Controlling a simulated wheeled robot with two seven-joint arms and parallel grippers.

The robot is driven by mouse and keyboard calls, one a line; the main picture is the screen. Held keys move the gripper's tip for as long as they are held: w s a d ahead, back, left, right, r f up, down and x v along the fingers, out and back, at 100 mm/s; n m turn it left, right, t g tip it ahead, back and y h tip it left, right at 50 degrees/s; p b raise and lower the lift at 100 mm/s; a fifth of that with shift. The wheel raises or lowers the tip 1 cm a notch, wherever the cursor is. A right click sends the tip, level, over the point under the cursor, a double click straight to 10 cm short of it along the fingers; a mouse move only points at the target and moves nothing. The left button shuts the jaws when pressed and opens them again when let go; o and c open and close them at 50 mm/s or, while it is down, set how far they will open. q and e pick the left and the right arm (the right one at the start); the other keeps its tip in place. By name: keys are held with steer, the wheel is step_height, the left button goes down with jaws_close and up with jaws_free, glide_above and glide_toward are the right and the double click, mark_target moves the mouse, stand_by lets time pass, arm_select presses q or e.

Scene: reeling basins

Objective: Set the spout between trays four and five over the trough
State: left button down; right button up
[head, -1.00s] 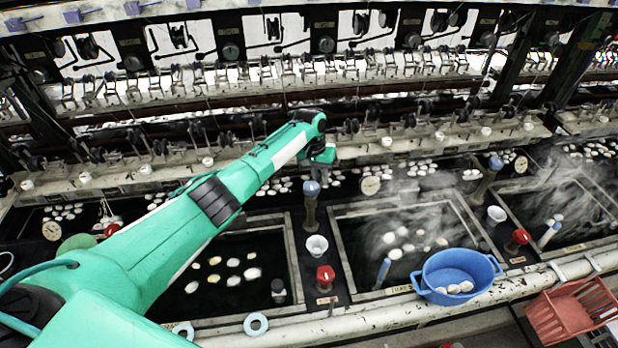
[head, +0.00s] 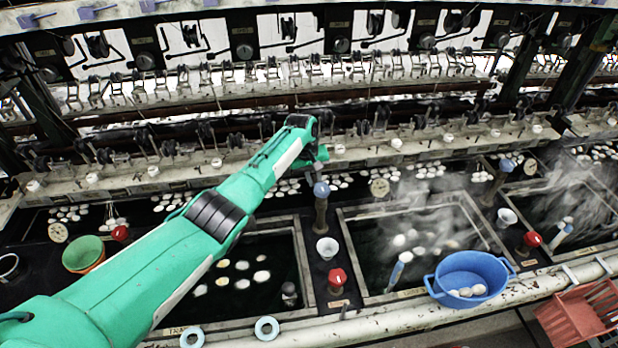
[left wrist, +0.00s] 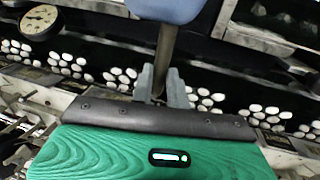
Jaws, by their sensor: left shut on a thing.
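A spout, a brownish upright pipe with a blue knob (head: 321,189), stands on the dark divider between two water-filled trays. The left tray (head: 304,262) and the right tray (head: 345,240) have pale rims. My left gripper (head: 319,160) is at the top of this spout, its fingers mostly hidden in the head view. In the left wrist view its fingers (left wrist: 161,88) are closed about the brownish stem (left wrist: 165,50), with the blue knob (left wrist: 167,8) close to the camera. The dark water channel with pale cocoon clusters (head: 285,188) runs behind the trays. My right gripper is out of view.
A white cup (head: 327,248) and a red-capped valve (head: 337,278) stand in front of the spout on the divider. Another blue-knobbed spout (head: 505,166) stands right. Steam rises over the right tray.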

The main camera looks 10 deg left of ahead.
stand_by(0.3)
arm_select(q)
steer(key=c, duration=1.4)
jaws_free()
steer(key=shift+o, duration=0.2)
steer(key=shift+r, duration=0.1)
step_height(320, 180, up, 13)
steer(key=a+b, duration=0.2)
steer(key=b, duration=0.1)
steer(key=shift+s+a+r, duration=0.2)
steer(key=shift+s+a, duration=0.15)
steer(key=shift+s, duration=0.1)
steer(key=shift+f, duration=0.1)
